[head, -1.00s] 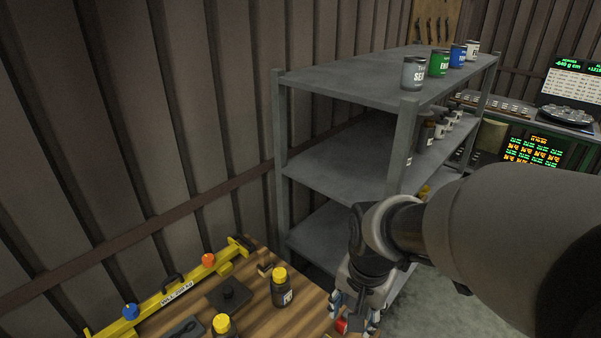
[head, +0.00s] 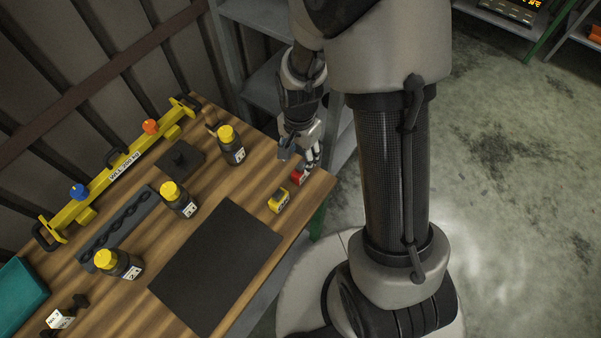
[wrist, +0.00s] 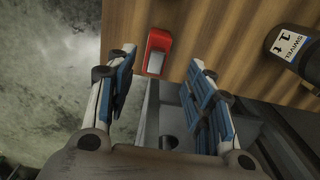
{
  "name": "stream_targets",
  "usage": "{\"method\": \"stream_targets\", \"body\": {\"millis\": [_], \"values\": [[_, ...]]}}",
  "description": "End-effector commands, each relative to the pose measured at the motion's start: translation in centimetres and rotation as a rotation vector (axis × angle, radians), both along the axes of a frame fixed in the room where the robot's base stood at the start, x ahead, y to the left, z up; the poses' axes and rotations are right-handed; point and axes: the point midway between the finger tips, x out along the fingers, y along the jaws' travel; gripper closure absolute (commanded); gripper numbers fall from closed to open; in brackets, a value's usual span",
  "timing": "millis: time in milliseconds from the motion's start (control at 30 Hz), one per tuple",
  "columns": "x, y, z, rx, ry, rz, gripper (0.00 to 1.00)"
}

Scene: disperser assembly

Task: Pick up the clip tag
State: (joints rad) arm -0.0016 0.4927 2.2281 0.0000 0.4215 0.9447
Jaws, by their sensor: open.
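A small red piece (head: 298,176) lies near the right edge of the wooden table (head: 215,188). It also shows in the wrist view (wrist: 158,41) as a red block with a grey inset. A small yellow piece with a dark label (head: 279,201) lies just in front of it. A white labelled tag with a black clip part (head: 61,319) is at the table's lower left. I cannot tell for certain which is the clip tag. My gripper (head: 309,163) points down beside the red piece. In the wrist view its fingers (wrist: 162,65) are apart, with nothing held between them.
Yellow-capped dark bottles (head: 231,147) stand or lie on the table. A yellow lifting beam (head: 118,174) lies along the wall side. A black mat (head: 217,266) covers the middle front. A grey shelf (head: 246,52) stands behind my gripper.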

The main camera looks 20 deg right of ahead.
Motion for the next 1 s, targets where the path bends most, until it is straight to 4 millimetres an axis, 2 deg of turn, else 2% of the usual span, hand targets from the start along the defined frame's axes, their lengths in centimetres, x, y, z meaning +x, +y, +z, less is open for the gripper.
{"method": "stream_targets", "body": {"millis": [33,333,633,867,1000], "values": [[-0.1,0.0,-0.9,0.000,0.002,0.000,0.52],[-0.2,0.0,-2.6,-0.001,0.001,0.000,0.52],[-0.7,-0.1,-6.8,-0.001,0.001,0.001,0.52],[-0.7,-0.1,-6.8,-0.001,-0.001,0.001,0.52],[-0.7,-0.1,-6.8,-0.001,-0.001,0.001,0.60]]}}
